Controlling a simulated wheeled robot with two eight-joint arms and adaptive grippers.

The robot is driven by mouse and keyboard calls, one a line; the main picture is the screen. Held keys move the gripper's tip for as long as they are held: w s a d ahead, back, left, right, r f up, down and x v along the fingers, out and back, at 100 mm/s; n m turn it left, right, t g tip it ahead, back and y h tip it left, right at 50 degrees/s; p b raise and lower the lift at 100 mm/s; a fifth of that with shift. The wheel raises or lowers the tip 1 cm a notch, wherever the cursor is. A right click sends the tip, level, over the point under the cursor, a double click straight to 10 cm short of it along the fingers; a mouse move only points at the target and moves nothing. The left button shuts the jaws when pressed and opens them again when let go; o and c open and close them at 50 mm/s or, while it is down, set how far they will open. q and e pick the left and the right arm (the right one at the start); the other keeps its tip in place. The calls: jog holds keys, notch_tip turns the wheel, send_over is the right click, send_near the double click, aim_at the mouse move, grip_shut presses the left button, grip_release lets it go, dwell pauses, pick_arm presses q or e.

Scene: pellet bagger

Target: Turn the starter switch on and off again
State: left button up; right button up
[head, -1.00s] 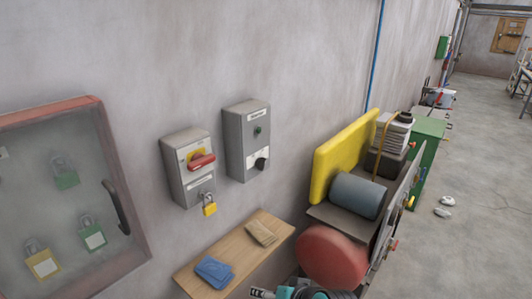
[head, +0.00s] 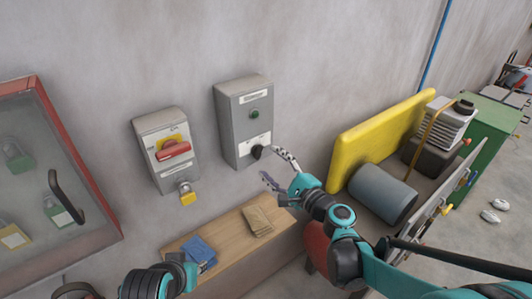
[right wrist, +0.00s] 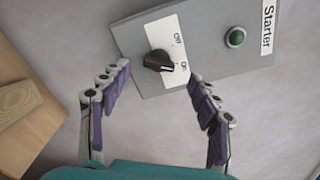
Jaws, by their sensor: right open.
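The grey starter box (head: 232,124) is on the wall, with a green button (head: 254,115) above a black rotary switch (head: 257,152). In the right wrist view the switch (right wrist: 158,60) sits on a white plate marked Off and On. Its handle points right, seemingly nearer the On mark, but I cannot tell its exact setting. My right gripper (head: 275,167) is open just in front and right of the switch. In the right wrist view its two fingers (right wrist: 160,78) are spread below the switch, with nothing between them. My left gripper (head: 205,266) is low, near the shelf; its fingers are unclear.
A second grey box (head: 157,140) with a red handle and yellow padlock (head: 187,195) is left of the starter. A glass padlock cabinet (head: 85,160) is far left; a yellow-panelled machine (head: 380,135) stands right.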

aim_at(260, 154)
jog(key=x, duration=0.5)
jog(key=shift+w+a+b, duration=0.15)
jog(key=shift+a+b, duration=0.05)
jog(key=shift+b, duration=0.1)
jog(key=c, duration=1.2)
